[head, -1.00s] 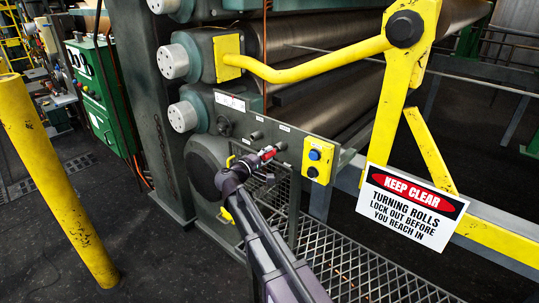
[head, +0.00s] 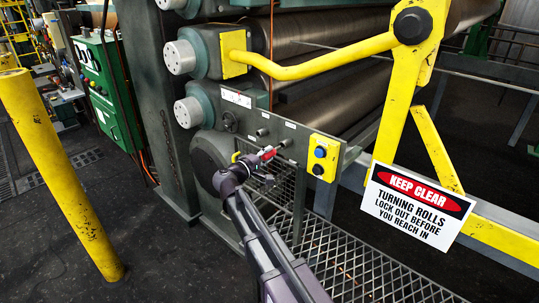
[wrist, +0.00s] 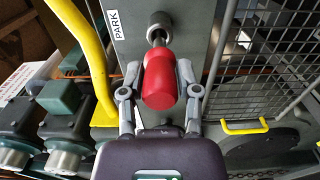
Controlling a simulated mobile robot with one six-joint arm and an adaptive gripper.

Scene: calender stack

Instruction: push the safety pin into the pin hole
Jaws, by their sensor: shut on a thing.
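The safety pin shows in the wrist view as a red cylindrical handle (wrist: 160,82) with a short bright metal shaft in front of it. My gripper (wrist: 160,85) is shut around the handle, one finger on each side. The shaft lines up with a round metal bushing (wrist: 159,22) on the grey panel, beside a PARK label (wrist: 118,25). The shaft reaches the bushing in the picture; how deep it sits in the hole I cannot tell. In the head view my gripper (head: 255,166) and the red handle (head: 267,153) are close before the lower panel (head: 285,140).
A yellow button box (head: 322,157) is right of the pin on the panel. A yellow bar (wrist: 82,40) runs close left of my gripper in the wrist view. A mesh guard (wrist: 268,50) with a yellow handle (wrist: 244,127) is at right. A yellow post (head: 60,180) stands left.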

